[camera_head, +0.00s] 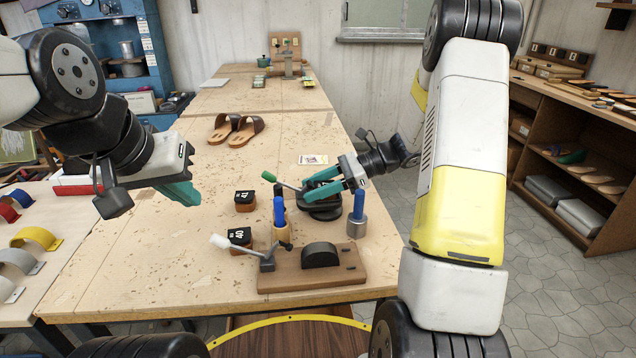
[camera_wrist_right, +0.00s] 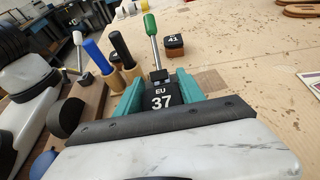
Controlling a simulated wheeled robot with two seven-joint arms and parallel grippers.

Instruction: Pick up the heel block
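A black block marked EU 37 (camera_wrist_right: 161,98) sits between the teal fingers of my right gripper (camera_wrist_right: 160,88) in the right wrist view. The fingers lie close along both its sides; whether they press on it is not clear. In the head view my right gripper (camera_head: 318,184) is over a dark rounded fixture (camera_head: 322,211) with a green-handled lever (camera_head: 270,177), and hides part of it. Small dark blocks marked 41 (camera_head: 244,201) and 40 (camera_head: 240,239) stand to the left. My left gripper (camera_head: 182,192) is above the bench at the left, empty, its fingers overlapping.
A wooden base (camera_head: 310,277) with a black half-round and a white-handled lever is at the front edge. Blue-handled tools (camera_head: 357,215) stand beside the fixture. A pair of sandals (camera_head: 237,129) lies farther back. The bench's left middle is clear.

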